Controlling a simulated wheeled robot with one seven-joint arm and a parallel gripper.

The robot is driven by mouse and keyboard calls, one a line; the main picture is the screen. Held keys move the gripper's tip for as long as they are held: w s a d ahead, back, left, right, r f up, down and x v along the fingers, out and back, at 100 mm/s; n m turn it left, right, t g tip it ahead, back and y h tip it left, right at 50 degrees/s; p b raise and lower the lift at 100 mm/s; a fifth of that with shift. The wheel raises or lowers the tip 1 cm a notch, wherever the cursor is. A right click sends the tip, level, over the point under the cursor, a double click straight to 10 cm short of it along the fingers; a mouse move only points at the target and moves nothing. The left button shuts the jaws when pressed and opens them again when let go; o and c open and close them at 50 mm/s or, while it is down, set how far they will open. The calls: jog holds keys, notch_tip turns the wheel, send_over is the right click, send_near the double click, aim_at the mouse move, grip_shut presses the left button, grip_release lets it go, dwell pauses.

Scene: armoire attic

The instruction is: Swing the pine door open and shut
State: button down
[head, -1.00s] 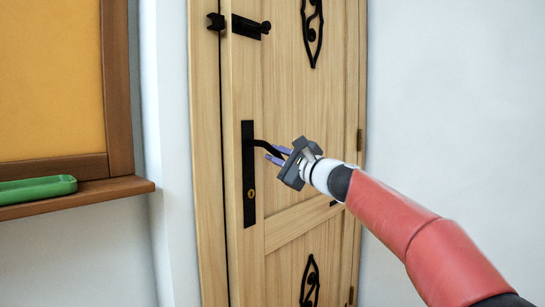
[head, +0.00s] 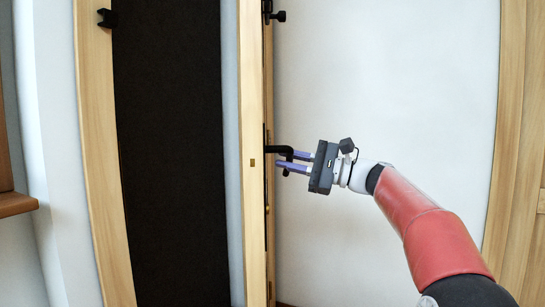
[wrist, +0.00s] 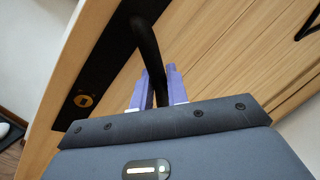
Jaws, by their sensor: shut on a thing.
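The pine door (head: 252,215) stands wide open, seen nearly edge-on in the head view. Its panelled face and black lock plate (wrist: 105,58) show in the wrist view. My gripper (head: 283,160) is to the right of the door's edge, with its purple fingers shut on the black lever handle (head: 271,149). In the wrist view the handle (wrist: 147,50) passes between the two fingers. Most of the door's face is hidden from the head view by the angle.
A dark opening (head: 170,150) lies left of the door, beside the pine frame post (head: 97,160) with its black catch (head: 107,18). A black bolt (head: 273,14) juts from the door's upper part. White wall (head: 400,80) and another pine panel (head: 515,140) stand at right.

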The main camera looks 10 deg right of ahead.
jog(key=c, duration=1.5)
grip_release()
jog(key=shift+a, duration=0.15)
jog(key=shift+o, duration=0.2)
jog(key=v, duration=0.8)
jog(key=shift+w, duration=0.1)
